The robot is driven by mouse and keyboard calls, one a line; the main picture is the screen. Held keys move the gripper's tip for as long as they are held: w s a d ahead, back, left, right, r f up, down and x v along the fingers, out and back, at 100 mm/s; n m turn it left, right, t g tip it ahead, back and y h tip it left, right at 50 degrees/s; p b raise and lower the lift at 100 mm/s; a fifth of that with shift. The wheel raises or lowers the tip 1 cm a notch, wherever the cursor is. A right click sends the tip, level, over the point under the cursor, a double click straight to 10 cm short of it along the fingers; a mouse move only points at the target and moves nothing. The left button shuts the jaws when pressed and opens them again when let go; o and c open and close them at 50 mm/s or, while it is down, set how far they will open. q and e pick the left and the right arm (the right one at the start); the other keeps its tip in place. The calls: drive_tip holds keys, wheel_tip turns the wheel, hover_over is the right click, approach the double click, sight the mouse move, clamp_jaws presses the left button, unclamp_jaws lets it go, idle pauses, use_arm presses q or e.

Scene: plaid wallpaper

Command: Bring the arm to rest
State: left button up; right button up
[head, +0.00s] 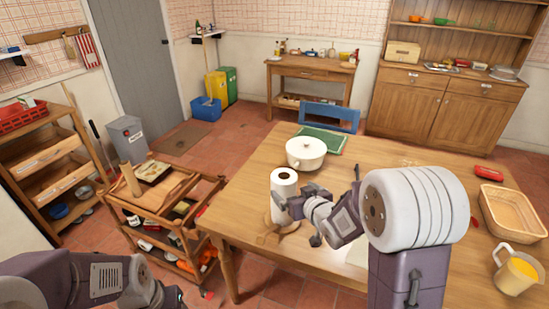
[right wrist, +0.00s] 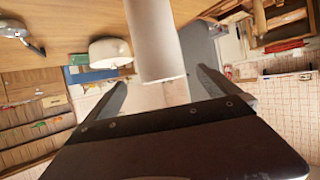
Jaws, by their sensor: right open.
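A white paper towel roll (head: 284,200) stands upright on a round wooden holder base at the near left of the dining table (head: 400,165). My right gripper (head: 302,208) is right beside the roll. In the right wrist view the roll (right wrist: 152,35) appears ahead of the spread fingers (right wrist: 161,80). The jaws are open, and I see no grip on the roll. Whether a finger touches it is unclear. My left arm (head: 75,282) shows only as links at the lower left; its gripper is not seen.
A wicker basket (head: 513,212), a yellow-filled pitcher (head: 516,270) and a red item (head: 487,173) are at the table's right. A wooden trolley (head: 165,205) stands left of the table. A blue chair (head: 328,115) is behind it.

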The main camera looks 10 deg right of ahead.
wheel_tip(320, 180, up, 7)
drive_tip(key=s+a+p, duration=0.1)
drive_tip(key=a+p, duration=0.2)
drive_tip(key=p, duration=0.2)
drive_tip(key=s+d+f+m+g, duration=0.1)
drive_tip(key=s+f+g, duration=0.5)
drive_tip(key=s, duration=0.5)
drive_tip(key=s+d+f+g+h+p, duration=0.1)
drive_tip(key=s+f+g, duration=0.4)
drive_tip(key=s, duration=0.7)
drive_tip(key=shift+s+f+m+g+h, duration=0.15)
drive_tip(key=shift+f+m+g+h, duration=0.2)
drive_tip(key=shift+g, duration=0.25)
